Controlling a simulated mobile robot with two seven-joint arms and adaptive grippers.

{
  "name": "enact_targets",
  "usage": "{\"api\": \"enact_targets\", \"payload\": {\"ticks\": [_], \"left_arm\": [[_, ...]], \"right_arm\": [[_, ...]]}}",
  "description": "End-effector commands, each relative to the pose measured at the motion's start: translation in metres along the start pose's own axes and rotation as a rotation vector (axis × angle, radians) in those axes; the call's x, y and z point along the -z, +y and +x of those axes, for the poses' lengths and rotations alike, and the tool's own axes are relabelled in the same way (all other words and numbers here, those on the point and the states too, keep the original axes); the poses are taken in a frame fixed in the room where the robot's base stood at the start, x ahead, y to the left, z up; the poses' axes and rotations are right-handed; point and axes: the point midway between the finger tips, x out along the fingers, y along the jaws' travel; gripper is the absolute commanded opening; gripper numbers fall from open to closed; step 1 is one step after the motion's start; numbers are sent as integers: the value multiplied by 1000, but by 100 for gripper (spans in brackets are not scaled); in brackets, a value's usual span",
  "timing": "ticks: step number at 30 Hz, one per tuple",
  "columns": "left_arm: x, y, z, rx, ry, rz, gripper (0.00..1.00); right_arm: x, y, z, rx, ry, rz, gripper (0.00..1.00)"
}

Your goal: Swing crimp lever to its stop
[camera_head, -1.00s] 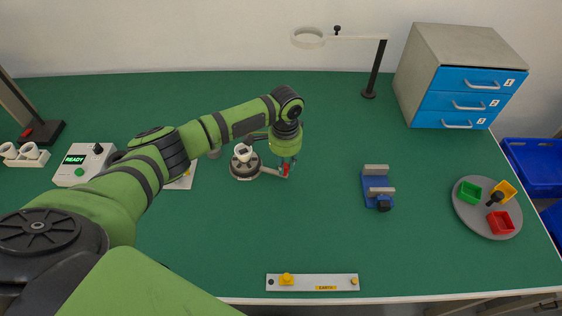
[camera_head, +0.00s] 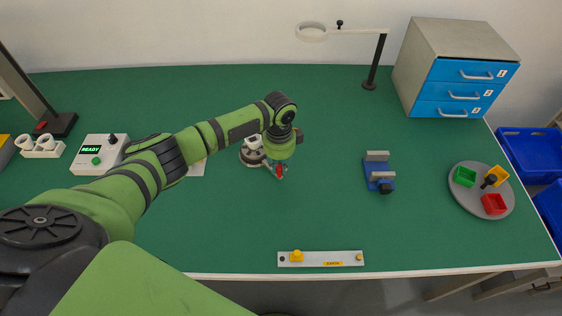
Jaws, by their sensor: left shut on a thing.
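The crimp device (camera_head: 250,157) has a round grey base with a white part on top and stands left of the table's middle. Its crimp lever (camera_head: 268,169) reaches from the base toward the front right and ends in a red handle (camera_head: 280,171). My left gripper (camera_head: 280,166) points down and is shut on the red handle. The gripper and wrist hide part of the device and the lever's end, and no stop can be made out. My right gripper is not in view.
A blue clamp (camera_head: 380,180) stands to the right, and a round grey tray (camera_head: 467,204) with coloured bins is farther right. A white strip (camera_head: 345,258) lies at the front edge. A box reading READY (camera_head: 83,163) stands left. The table between the lever and the clamp is clear.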

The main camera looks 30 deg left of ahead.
Motion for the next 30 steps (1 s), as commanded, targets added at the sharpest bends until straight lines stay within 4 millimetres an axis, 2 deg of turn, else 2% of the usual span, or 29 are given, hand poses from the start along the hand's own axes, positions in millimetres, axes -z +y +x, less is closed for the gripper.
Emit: {"api": "enact_targets", "payload": {"ticks": [11, 12, 13, 24, 26, 30], "left_arm": [[-3, 2, 2, -7, -8, 4, 0], [-3, 2, 2, -7, -8, 4, 34], [-3, 2, 2, -7, -8, 4, 46], [-1, 0, -1, -2, -2, 3, 47], [-1, 0, -6, -1, -1, 3, 47], [-1, 0, -27, 0, -1, 5, 47]], "right_arm": [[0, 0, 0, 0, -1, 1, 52], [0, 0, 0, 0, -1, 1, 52], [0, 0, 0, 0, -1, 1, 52], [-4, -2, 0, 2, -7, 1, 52], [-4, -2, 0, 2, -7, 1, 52], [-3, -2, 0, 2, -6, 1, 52]]}}
